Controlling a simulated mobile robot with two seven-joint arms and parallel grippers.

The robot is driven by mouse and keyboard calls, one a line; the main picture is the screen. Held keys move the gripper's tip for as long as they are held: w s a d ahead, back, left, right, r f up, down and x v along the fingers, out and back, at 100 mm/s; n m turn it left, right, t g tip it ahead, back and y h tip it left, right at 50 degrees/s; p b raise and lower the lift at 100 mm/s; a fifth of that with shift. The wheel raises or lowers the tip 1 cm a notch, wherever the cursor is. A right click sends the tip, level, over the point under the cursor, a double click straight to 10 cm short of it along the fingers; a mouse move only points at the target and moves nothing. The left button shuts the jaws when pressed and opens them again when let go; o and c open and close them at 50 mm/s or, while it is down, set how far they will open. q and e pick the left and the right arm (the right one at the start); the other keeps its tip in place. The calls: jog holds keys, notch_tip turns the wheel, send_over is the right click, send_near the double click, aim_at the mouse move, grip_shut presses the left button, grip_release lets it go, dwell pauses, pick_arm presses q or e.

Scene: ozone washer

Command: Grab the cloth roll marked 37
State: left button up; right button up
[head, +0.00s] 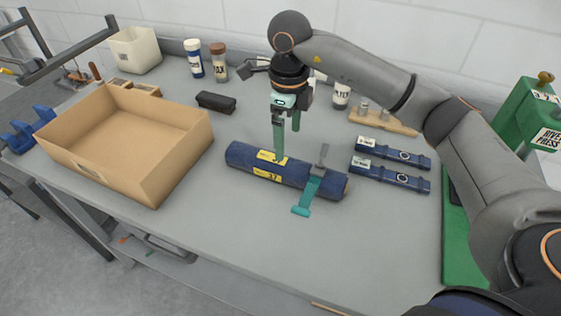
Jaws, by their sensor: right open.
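The cloth roll (236,156) is a dark navy cylinder lying at an angle on the grey bench, with two yellow labels; the lower label (267,174) appears to read 37. A teal strap-like piece with a grey end (311,190) crosses the roll near its right end and reaches onto the bench. My right gripper (288,143) points down over the roll's far side, open and empty. One teal finger overlaps the upper label in the picture; I cannot tell whether it touches. My left gripper is not in view.
An open cardboard box (175,175) stands left of the roll. Two flat navy tool-like items (392,166) lie to the right. A black case (216,102), jars (194,60) and a wooden block (384,121) sit behind. A green press (521,115) stands far right. The front bench is clear.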

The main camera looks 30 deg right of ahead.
aim_at(284, 161)
notch_tip(284, 161, down, 4)
jog(key=f, duration=0.1)
jog(key=f+p, duration=0.1)
jog(key=f, duration=0.2)
jog(key=shift+w+a+f+p, duration=0.25)
jog(key=shift+a+f+p, duration=0.05)
jog(key=shift+f, duration=0.55)
grip_shut()
jog(key=shift+w+r, duration=0.1)
